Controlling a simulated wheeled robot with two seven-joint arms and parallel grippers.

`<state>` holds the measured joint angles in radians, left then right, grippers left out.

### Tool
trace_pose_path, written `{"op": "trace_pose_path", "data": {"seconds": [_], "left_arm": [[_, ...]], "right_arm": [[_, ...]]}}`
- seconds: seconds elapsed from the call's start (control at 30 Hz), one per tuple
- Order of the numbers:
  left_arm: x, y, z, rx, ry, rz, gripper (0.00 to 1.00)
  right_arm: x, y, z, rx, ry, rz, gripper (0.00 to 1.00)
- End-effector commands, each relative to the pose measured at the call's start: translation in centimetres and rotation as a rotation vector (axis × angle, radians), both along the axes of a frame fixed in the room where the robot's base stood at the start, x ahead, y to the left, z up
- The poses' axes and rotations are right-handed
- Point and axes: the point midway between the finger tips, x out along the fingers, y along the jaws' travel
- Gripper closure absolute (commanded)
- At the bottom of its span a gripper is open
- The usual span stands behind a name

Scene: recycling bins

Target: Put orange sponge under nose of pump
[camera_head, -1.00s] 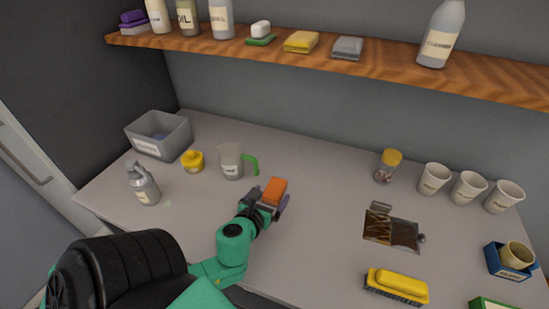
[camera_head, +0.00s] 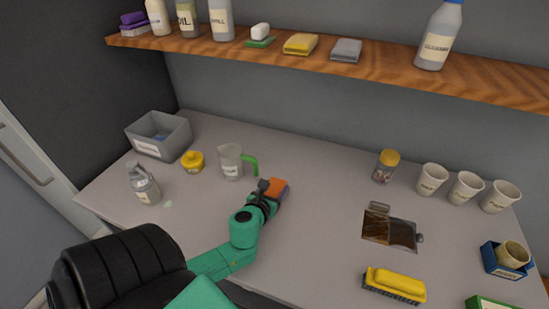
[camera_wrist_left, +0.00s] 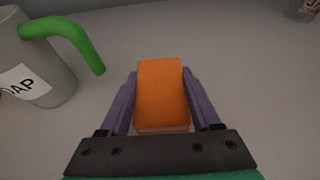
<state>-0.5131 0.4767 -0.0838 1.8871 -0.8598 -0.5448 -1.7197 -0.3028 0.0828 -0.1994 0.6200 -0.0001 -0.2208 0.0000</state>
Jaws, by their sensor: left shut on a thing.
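The orange sponge (camera_head: 279,188) is between the fingers of my left gripper (camera_head: 272,189), near the middle of the counter. In the left wrist view the sponge (camera_wrist_left: 161,92) sits between the two purple fingers (camera_wrist_left: 161,100), which are shut on it. The pump (camera_head: 144,184) is a grey bottle with a pump head, standing upright at the left of the counter. A small pale green spot (camera_head: 168,204) lies on the counter just right of it. My right gripper is not in view.
A soap pitcher (camera_head: 230,162) with a green handle stands between pump and gripper; it also shows in the left wrist view (camera_wrist_left: 38,68). A yellow pot (camera_head: 192,161) and grey bin (camera_head: 178,138) stand behind.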

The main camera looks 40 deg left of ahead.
Motion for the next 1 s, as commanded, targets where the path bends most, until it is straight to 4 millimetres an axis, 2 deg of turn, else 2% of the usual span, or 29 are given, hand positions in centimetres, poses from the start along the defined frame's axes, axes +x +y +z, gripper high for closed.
{"op": "trace_pose_path", "data": {"seconds": [0.17, 0.27, 0.7, 0.9, 1.0], "left_arm": [[0.0, 0.0, 1.0, 0.002, -0.003, 0.000, 0.97], [0.0, 0.0, 2.7, 0.002, -0.003, -0.003, 0.97], [0.0, -0.2, 14.9, 0.003, -0.002, -0.005, 0.97], [0.0, 0.0, 18.7, 0.002, -0.001, -0.002, 0.97], [0.0, 0.0, 19.6, 0.001, 0.000, 0.000, 0.97]], "right_arm": [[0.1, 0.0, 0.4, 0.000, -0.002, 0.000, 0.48], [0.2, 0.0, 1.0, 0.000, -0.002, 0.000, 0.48], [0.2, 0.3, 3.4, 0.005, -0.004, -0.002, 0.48], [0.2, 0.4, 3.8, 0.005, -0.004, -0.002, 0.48], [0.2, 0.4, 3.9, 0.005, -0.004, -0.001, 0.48]]}}
